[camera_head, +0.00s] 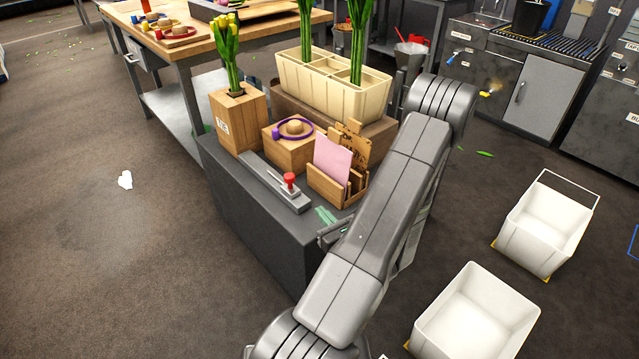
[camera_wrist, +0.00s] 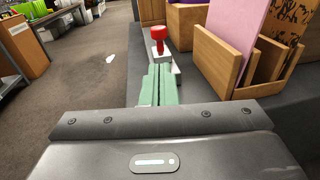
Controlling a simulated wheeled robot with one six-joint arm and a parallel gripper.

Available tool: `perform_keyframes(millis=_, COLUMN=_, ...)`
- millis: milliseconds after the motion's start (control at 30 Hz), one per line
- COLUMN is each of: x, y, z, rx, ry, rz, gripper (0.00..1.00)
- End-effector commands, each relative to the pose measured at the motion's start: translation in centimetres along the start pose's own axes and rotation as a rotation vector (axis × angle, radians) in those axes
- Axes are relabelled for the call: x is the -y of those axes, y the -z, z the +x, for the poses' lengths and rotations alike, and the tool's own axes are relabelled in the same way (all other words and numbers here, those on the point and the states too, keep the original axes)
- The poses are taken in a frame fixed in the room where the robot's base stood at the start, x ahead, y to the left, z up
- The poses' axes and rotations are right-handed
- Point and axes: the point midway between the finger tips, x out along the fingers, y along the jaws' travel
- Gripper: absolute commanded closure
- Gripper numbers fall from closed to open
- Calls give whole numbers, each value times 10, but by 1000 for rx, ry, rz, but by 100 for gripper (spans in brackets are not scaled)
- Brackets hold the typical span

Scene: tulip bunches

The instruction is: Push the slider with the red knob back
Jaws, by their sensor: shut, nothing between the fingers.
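The slider's red knob (camera_head: 290,179) stands upright at the near end of a grey track (camera_head: 262,177) on the dark cabinet top. In the wrist view the red knob (camera_wrist: 159,33) is straight ahead of the fingertips, with part of the pale track (camera_wrist: 177,76) showing beside them. My gripper (camera_head: 319,210) has green fingers, just off the near end of the track and low over the cabinet's edge. In the wrist view the gripper (camera_wrist: 160,67) is shut and empty, short of the knob. Whether the fingertips touch the track end is unclear.
A wooden holder (camera_head: 325,187) with a pink card stands close right of the track. A wooden box with a hat (camera_head: 294,127) and a tulip planter (camera_head: 238,118) stand behind. The dark cabinet (camera_head: 255,225) has free floor to its left. White bins (camera_head: 475,318) stand at right.

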Motion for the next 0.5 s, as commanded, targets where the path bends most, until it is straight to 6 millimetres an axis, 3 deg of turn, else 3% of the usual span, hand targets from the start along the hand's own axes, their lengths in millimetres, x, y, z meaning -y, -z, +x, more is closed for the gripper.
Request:
perform_keyframes(millis=167, x=-1, y=1, z=14, rx=0, ry=-4, rz=-2, gripper=100)
perform_keyframes(millis=500, x=-2, y=1, z=75, rx=1, ry=-5, rz=-3, gripper=100)
